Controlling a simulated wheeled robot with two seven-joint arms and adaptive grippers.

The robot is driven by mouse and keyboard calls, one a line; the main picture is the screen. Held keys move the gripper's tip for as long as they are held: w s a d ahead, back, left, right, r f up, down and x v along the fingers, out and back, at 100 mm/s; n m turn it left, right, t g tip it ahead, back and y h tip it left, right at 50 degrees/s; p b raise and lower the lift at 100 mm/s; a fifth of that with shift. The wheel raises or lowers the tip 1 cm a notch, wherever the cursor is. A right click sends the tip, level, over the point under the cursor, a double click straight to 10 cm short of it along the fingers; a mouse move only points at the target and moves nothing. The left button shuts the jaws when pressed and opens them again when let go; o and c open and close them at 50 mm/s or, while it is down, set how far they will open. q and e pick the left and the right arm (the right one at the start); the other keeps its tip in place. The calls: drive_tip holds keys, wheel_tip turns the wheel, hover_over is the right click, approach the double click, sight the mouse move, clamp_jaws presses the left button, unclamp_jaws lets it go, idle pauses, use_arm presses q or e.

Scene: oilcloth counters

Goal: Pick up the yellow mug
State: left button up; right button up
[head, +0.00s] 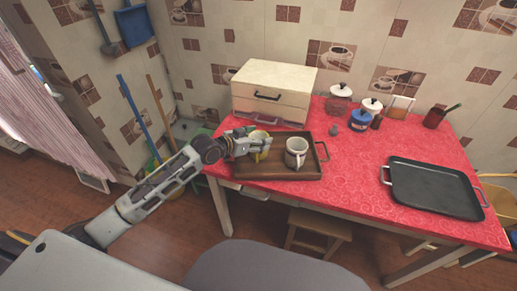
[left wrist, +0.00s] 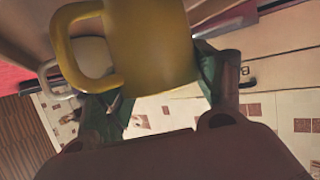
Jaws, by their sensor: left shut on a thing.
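The yellow mug (left wrist: 150,45) fills the upper middle of the left wrist view, with its handle toward the left. My left gripper (left wrist: 155,85) is shut on the mug, a finger on each side of its body. In the head view my left gripper (head: 254,146) is over the left part of the brown wooden tray (head: 283,174), and the yellow mug (head: 262,155) is largely hidden by it. I cannot tell whether the mug touches the tray. My right gripper is not in view.
A white mug (head: 296,153) stands on the tray, right of my left gripper. A drawer box (head: 270,92) stands behind. Jars (head: 338,100) and a dark grey pan (head: 435,187) are further right on the red oilcloth (head: 355,165). The cloth between tray and pan is clear.

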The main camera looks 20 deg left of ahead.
use_arm(q)
drive_tip(key=shift+f, duration=0.1)
drive_tip(key=shift+c, duration=0.6)
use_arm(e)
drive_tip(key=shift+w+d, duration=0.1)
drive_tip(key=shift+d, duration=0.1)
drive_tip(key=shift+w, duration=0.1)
